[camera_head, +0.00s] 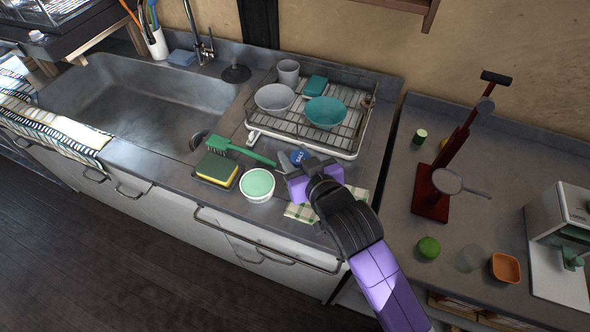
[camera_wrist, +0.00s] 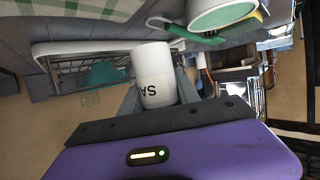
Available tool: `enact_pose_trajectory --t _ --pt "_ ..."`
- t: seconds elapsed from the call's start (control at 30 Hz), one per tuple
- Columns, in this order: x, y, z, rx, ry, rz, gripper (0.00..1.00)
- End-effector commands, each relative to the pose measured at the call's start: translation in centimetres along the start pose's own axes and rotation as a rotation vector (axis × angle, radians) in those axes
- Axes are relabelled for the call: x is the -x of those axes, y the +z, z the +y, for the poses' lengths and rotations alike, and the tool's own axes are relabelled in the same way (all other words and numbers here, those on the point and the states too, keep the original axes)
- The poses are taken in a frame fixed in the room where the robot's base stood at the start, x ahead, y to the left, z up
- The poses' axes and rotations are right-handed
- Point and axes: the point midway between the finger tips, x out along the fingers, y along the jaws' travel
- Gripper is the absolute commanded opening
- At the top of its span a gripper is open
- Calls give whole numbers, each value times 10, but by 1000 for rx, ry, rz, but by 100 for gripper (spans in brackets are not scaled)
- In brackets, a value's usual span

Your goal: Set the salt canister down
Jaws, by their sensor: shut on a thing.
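The salt canister is a white cylinder with dark lettering (camera_wrist: 153,66) between my fingers in the wrist view. My gripper is shut on the canister, at the front of the grey counter between the green-white bowl (camera_head: 257,184) and the dish rack (camera_head: 345,148). I cannot tell whether the canister's base touches the counter.
A yellow-green sponge (camera_head: 216,170) and a green brush (camera_head: 240,150) lie left of the canister. A checked cloth (camera_head: 300,211) lies partly under my arm at the counter's front edge. The rack holds bowls and a cup. The sink (camera_head: 140,100) is further left.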

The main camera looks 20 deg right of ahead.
Motion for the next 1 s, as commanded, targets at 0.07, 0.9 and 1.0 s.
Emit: enact_pose_trajectory --t 0.07,0.9,1.0 --pt "-3 8 0 0 0 0 0" --pt "-21 56 0 0 0 -1 0" --pt "-22 60 0 0 0 -3 0"
